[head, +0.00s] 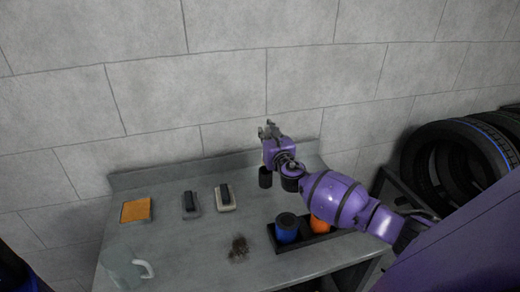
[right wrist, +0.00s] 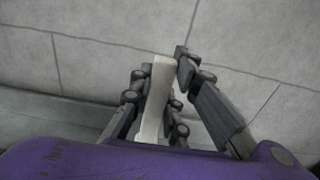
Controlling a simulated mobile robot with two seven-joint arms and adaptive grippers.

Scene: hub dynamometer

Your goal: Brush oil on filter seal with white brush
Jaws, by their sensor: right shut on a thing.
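My right gripper (head: 268,130) is raised above the back of the bench, in front of the wall. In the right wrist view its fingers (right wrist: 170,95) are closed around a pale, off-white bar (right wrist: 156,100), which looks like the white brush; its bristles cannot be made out. Two dark cylinders, one (head: 265,177) and another (head: 291,182), stand on the bench below the gripper. They may be filters, but no seal can be told on them. The gripper is apart from the bench. My left gripper is not in view.
On the grey bench (head: 190,240) lie an orange pad (head: 136,210) and two dark-topped blocks (head: 190,204) (head: 225,198). A dark tray (head: 320,238) holds blue (head: 286,230) and orange (head: 319,224) containers. A dark patch (head: 238,249), a pale jug (head: 124,268) and tyres (head: 460,155) also show.

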